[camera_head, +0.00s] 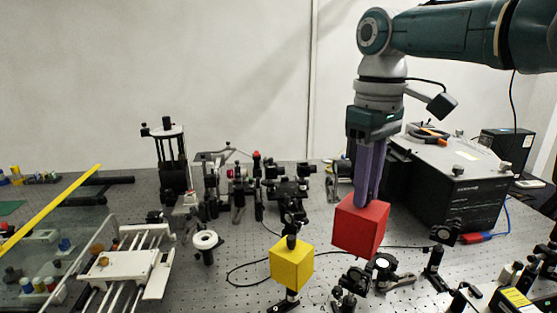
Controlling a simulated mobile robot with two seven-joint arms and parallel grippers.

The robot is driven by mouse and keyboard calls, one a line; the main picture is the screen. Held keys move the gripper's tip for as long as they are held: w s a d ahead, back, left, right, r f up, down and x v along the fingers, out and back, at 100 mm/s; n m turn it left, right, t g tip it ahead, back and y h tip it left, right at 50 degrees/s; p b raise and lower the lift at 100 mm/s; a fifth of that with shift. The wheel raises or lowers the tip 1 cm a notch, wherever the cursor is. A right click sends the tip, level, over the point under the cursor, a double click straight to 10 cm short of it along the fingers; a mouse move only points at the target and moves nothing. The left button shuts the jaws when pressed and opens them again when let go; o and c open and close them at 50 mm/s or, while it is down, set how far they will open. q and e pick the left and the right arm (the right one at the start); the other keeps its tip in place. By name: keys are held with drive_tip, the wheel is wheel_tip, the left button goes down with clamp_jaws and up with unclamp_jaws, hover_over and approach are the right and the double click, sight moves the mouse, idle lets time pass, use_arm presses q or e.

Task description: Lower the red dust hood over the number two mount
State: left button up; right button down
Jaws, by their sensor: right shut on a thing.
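The red dust hood (358,228) is a red box hanging from my right gripper (368,200). The gripper points down, and its long purple fingers are shut on the top of the hood. The hood is tilted a little in the picture and appears to be above the bench. Small black optical mounts (382,265) show below and to the right of the hood. No number is readable on any mount, so I cannot tell which is number two. The hood may hide part of the bench behind it. My left gripper is not in view.
A yellow box (291,264) sits on a post left of the hood. A large black instrument (458,190) with a pale top stands at the right. Several optical mounts stand along the back. A white railed stage (130,268) is at the left. A thin cable crosses the perforated bench.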

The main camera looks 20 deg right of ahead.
sight(365, 213)
drive_tip(key=shift+d, duration=0.15)
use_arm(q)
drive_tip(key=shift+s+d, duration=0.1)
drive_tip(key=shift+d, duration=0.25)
use_arm(e)
drive_tip(key=shift+s, duration=0.1)
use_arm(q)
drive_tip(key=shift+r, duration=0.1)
use_arm(e)
drive_tip(key=shift+f, duration=0.15)
wheel_tip(365, 213, down, 4)
drive_tip(key=b, duration=0.3)
use_arm(q)
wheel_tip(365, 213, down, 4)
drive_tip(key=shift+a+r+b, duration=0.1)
drive_tip(key=shift+b, duration=0.25)
use_arm(e)
drive_tip(key=shift+f, duration=0.3)
drive_tip(key=shift+f, duration=0.1)
